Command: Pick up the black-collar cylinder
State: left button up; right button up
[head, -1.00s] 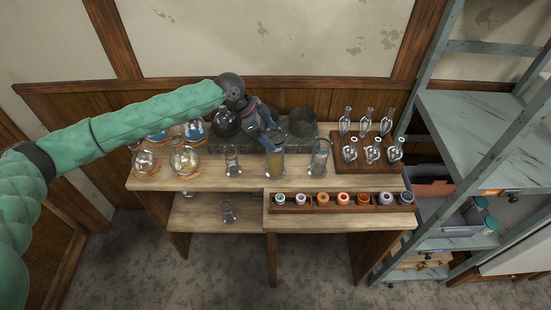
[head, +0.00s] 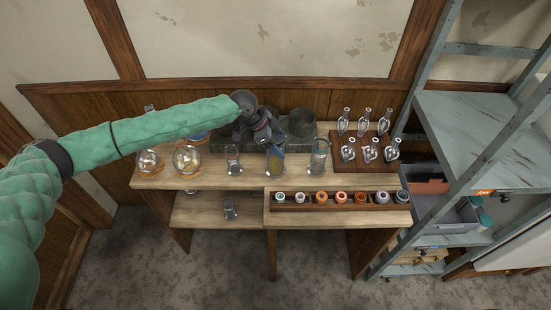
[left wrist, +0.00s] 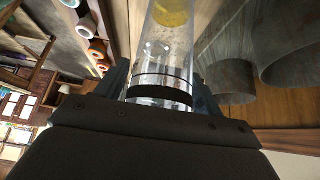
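A clear glass cylinder with yellowish contents (head: 275,166) stands upright on the wooden bench, the middle one of three. In the left wrist view it runs up the picture, with a black collar (left wrist: 160,94) around it close to my palm. My left gripper (head: 274,150) is at the top of this cylinder. In the left wrist view the fingers of my left gripper (left wrist: 163,92) lie on either side of the collar. Whether both fingers press on the glass cannot be made out. My right gripper is not in view.
Other cylinders stand close by on the left (head: 232,160) and right (head: 319,158). Round flasks (head: 187,159) are at the left. A rack of glassware (head: 370,152) and a row of jars (head: 340,198) are to the right and front. Grey metal vessels (head: 301,123) stand behind.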

pick_arm(q)
jog(key=c, duration=1.2)
